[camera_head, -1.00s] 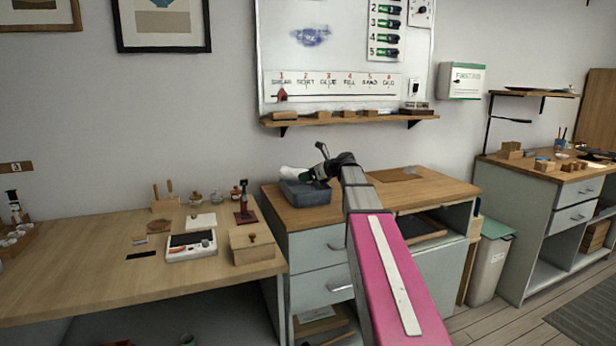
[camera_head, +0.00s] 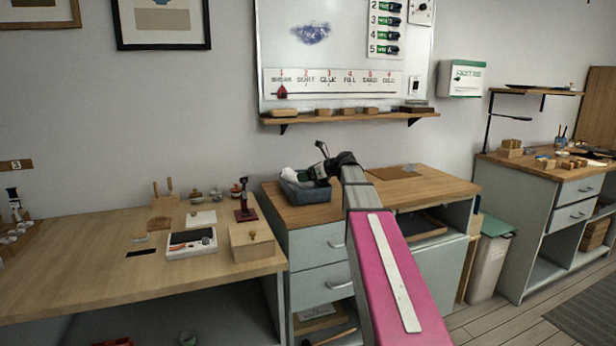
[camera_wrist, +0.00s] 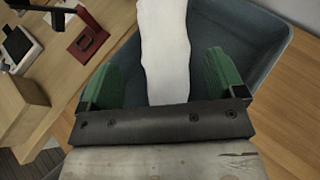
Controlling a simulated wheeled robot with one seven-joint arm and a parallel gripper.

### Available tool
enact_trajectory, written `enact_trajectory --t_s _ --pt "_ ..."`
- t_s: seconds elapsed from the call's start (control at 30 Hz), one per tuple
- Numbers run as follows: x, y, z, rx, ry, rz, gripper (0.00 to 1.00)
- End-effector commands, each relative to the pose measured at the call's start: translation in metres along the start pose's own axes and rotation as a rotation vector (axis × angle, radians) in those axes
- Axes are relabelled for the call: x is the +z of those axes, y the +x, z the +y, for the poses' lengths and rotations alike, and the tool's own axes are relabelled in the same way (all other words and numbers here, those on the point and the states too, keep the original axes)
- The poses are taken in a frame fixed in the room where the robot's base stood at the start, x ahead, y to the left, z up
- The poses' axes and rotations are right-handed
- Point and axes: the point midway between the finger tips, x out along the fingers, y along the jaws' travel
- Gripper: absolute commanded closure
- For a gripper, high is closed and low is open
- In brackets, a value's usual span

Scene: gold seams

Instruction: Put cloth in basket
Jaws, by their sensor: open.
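The white cloth (camera_wrist: 165,50) lies in the grey-blue basket (camera_wrist: 262,50) in the wrist view, and part of it passes between my fingers. My gripper (camera_wrist: 168,75) has its green fingers apart on either side of the cloth, with gaps on both sides. In the head view the basket (camera_head: 305,194) stands on the wooden top of the grey cabinet, and the cloth (camera_head: 290,174) shows as a white patch at its left. My gripper (camera_head: 314,172) is at the basket's opening. The cloth's far end is out of the wrist view.
The long table (camera_head: 80,262) at the left holds a scale (camera_head: 191,243), a wooden box (camera_head: 251,243) and a red stand (camera_head: 245,210). The cabinet top (camera_head: 440,186) to the right of my arm is mostly clear. A whiteboard shelf (camera_head: 350,117) runs above the basket.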

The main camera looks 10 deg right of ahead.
Motion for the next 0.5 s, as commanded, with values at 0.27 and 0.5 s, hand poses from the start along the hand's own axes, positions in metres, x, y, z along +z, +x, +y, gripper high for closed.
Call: enact_trajectory --t_s 0.27,0.5 --pt "0.005 -0.044 0.001 -0.003 -0.001 -0.001 0.11" --pt "0.006 -0.092 0.001 -0.003 0.000 -0.001 0.11"
